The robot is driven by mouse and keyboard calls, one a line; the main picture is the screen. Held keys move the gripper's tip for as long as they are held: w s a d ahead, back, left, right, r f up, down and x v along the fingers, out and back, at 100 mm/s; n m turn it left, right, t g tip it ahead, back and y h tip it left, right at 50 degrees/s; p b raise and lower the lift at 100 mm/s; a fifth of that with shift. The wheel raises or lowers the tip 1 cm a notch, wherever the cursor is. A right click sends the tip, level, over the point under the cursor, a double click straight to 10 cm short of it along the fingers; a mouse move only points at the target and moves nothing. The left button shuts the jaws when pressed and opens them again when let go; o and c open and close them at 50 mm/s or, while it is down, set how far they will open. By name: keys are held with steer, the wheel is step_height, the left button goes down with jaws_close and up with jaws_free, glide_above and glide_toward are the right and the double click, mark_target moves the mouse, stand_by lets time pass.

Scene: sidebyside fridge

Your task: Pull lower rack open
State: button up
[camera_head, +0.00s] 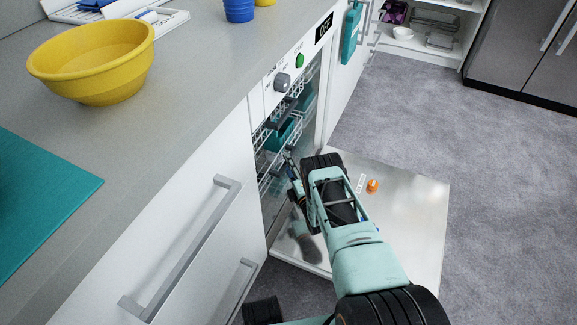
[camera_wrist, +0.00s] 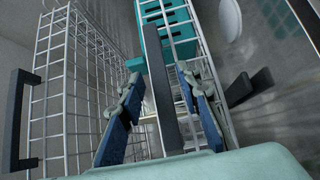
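The dishwasher stands open, with white wire racks inside. The lower rack (camera_head: 268,183) shows behind my gripper (camera_head: 293,178) in the head view. In the wrist view my gripper (camera_wrist: 160,112) is open, with one blue finger on each side of a dark upright handle bar (camera_wrist: 160,85). The bar appears to belong to the rack with a teal slotted basket (camera_wrist: 168,38); contact with the fingers cannot be told. A second white wire rack (camera_wrist: 75,90) with its own dark handle (camera_wrist: 16,120) is at the left.
The dishwasher door (camera_head: 410,215) lies folded down under my arm, with a small orange item (camera_head: 373,185) on it. A cabinet with a bar handle (camera_head: 185,250) is at the left. A yellow bowl (camera_head: 92,60) sits on the counter. The grey floor at the right is clear.

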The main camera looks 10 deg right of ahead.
jaws_close()
steer(key=shift+d, duration=0.1)
stand_by(0.4)
